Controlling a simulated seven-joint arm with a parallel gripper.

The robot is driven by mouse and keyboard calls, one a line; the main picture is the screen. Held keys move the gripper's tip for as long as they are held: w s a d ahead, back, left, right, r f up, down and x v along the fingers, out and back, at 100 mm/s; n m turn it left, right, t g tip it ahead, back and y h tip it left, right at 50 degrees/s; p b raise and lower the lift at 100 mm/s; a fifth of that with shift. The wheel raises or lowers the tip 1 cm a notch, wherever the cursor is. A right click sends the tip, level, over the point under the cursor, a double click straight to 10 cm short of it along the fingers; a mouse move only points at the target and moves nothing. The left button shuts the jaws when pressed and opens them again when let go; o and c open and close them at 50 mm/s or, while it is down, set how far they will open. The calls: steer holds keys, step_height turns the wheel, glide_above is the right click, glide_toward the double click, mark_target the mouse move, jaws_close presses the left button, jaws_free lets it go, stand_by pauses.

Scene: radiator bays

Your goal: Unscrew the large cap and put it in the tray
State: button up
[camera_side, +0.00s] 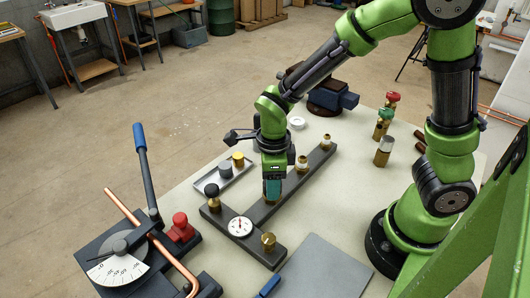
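My gripper (272,192) points down over the middle of the dark grey manifold bar (258,212). Its fingers hide the spot on the bar beneath them, and I cannot tell whether they are open or hold anything. A black-topped brass fitting (213,196) stands upright at the bar's left end. Brass fittings with pale bands (302,164) (326,142) stand on its right part. I cannot tell which of these is the large cap. The shallow grey tray (206,189) lies left of my gripper, holding a dark grey cap (225,169) and a yellow cap (238,160).
A white gauge (240,227) and a brass fitting (268,241) are on the bar's front branch. A pipe bender (125,260) with a copper pipe stands at the left. A brass cylinder (383,154) and red and green valves (387,114) stand right. A blue vise (333,98) is behind.

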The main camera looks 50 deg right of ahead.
steer(key=c, duration=0.5)
steer(key=n, duration=0.6)
steer(key=shift+n, duration=0.4)
steer(key=shift+c, duration=0.2)
steer(key=n, duration=0.6)
steer(key=shift+n, duration=0.3)
steer(key=n, duration=0.4)
steer(key=shift+n, duration=0.4)
steer(key=n, duration=1)
steer(key=shift+r, duration=2.6)
